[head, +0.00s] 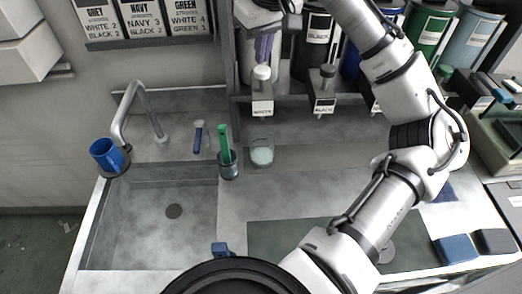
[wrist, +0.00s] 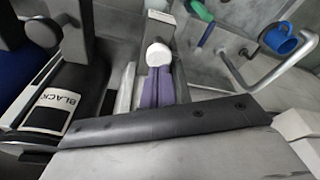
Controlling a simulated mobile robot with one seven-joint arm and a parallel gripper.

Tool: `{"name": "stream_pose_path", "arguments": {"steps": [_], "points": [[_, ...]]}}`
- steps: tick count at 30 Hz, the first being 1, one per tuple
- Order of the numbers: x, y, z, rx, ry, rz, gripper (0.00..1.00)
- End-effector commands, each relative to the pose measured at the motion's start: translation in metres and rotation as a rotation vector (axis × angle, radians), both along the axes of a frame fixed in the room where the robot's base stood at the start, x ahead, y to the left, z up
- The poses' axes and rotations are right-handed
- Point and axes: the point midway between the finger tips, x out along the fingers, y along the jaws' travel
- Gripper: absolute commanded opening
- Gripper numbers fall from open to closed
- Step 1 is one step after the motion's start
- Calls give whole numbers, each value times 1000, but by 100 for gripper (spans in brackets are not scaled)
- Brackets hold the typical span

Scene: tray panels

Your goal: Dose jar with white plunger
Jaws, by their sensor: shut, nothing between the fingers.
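The white plunger (head: 262,73) has a round pale knob and stands above a dispenser block (head: 262,107) labelled as white. Its knob also shows in the wrist view (wrist: 158,54). My gripper (head: 263,60) has purple fingers, shut and empty, pointing down right over the knob. The fingers also show in the wrist view (wrist: 158,72), their tips close to the knob; I cannot tell if they touch it. A small clear jar (head: 262,152) with pale green showing in it stands on the counter in front of the white dispenser, not directly under its block.
A black dispenser (head: 323,105) stands to the right, with more coloured canisters beyond. A dark cup (head: 229,168) with a green-handled tool is left of the jar. The sink (head: 150,225), tap (head: 140,110) and blue mug (head: 107,154) lie left. My arm covers the right counter.

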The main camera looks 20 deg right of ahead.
Motion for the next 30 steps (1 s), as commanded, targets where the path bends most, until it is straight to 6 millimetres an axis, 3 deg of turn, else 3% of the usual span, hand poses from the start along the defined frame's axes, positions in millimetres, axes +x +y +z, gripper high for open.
{"name": "stream_pose_path", "arguments": {"steps": [18, 30], "points": [[0, 0, 56, -1, 0, 0, 0], [0, 0, 60, 0, 0, 0, 0]]}}
